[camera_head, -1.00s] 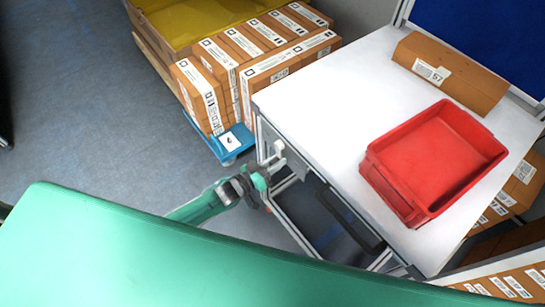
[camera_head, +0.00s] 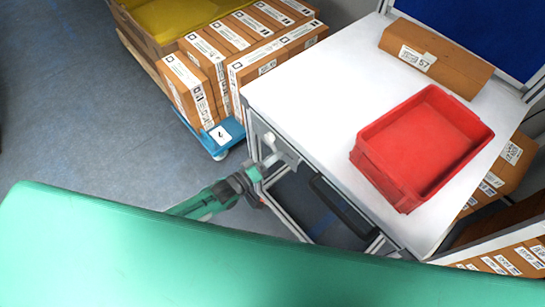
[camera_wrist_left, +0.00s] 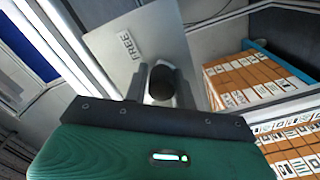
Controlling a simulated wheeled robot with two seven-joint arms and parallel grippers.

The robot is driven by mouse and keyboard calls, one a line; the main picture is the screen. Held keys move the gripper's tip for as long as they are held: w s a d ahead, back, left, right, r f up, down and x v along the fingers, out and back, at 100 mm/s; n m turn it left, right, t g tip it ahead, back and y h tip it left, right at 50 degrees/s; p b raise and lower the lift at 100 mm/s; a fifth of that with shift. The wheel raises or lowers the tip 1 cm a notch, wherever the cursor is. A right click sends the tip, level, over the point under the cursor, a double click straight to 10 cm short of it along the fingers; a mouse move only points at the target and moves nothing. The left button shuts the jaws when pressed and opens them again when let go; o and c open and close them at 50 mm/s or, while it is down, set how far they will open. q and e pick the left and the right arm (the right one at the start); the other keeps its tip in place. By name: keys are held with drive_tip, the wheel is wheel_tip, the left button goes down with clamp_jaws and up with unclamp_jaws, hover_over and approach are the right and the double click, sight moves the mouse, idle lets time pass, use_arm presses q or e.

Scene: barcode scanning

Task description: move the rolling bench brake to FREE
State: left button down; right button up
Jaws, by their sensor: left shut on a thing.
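The rolling bench (camera_head: 330,78) has a white top and a grey frame. Its brake plate (camera_wrist_left: 150,28) shows in the left wrist view, with the word FREE printed near its middle. The dark round knob of the brake lever (camera_wrist_left: 162,82) sits in front of the plate, below the word. My left gripper (camera_wrist_left: 160,88) is shut on the knob, one finger on each side of it. In the head view my left gripper (camera_head: 261,170) is at the bench's left side, below the top. My right gripper is not in view.
A red tray (camera_head: 361,160) and a cardboard box (camera_head: 435,58) marked 57 stand on the bench. The floor (camera_head: 70,110) at the left is clear.

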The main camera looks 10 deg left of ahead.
use_arm(q)
drive_tip(key=shift+a, duration=0.1)
drive_tip(key=c, duration=1.2)
unclamp_jaws()
drive_tip(key=b+v, duration=0.3)
drive_tip(key=v, duration=1)
drive_tip(key=shift+s+a, duration=0.25)
drive_tip(key=shift+f, duration=0.1)
